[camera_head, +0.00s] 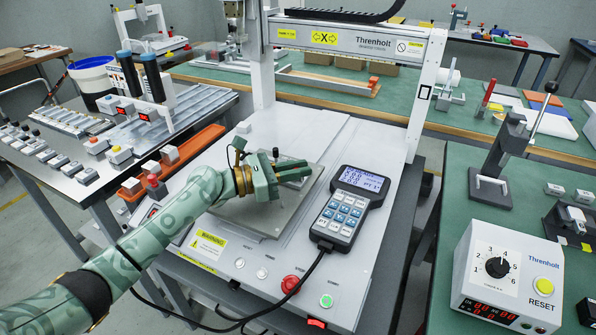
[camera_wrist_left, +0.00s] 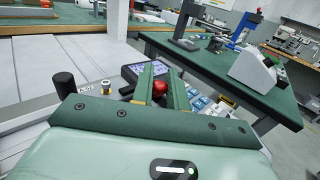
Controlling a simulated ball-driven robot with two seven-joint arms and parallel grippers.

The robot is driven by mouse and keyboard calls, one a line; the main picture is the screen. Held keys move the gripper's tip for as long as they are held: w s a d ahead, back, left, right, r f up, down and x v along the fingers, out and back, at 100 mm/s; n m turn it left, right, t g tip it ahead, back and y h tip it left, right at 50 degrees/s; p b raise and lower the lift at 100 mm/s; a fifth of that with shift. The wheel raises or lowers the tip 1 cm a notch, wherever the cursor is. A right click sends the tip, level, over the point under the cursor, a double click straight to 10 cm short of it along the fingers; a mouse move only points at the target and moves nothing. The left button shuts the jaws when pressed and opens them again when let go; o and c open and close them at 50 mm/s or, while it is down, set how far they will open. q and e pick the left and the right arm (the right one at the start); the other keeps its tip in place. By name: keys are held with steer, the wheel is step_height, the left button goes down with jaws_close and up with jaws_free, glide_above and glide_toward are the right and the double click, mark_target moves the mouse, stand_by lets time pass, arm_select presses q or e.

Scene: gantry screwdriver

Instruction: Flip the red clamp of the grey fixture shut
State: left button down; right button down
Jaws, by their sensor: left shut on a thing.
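The grey fixture (camera_head: 287,212) is a flat plate on the gantry machine's light bed, mostly under my left gripper (camera_head: 294,171). In the left wrist view the two green fingers of this gripper (camera_wrist_left: 160,72) are close together, with the round red knob of the clamp (camera_wrist_left: 160,87) between them. The gripper is shut on it. The clamp's lever and base are hidden by the gripper in the head view, so its angle cannot be told. My right gripper is not in view.
A handheld keypad (camera_head: 349,208) lies just right of the fixture, its cable running off the front. Gantry uprights (camera_head: 425,95) and a crossbeam (camera_head: 345,40) stand behind. Red button (camera_head: 290,284) and green button (camera_head: 326,301) sit at the front edge.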

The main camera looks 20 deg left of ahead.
arm_select(q)
steer(key=c, duration=1.4)
jaws_free()
steer(key=shift+c, duration=0.2)
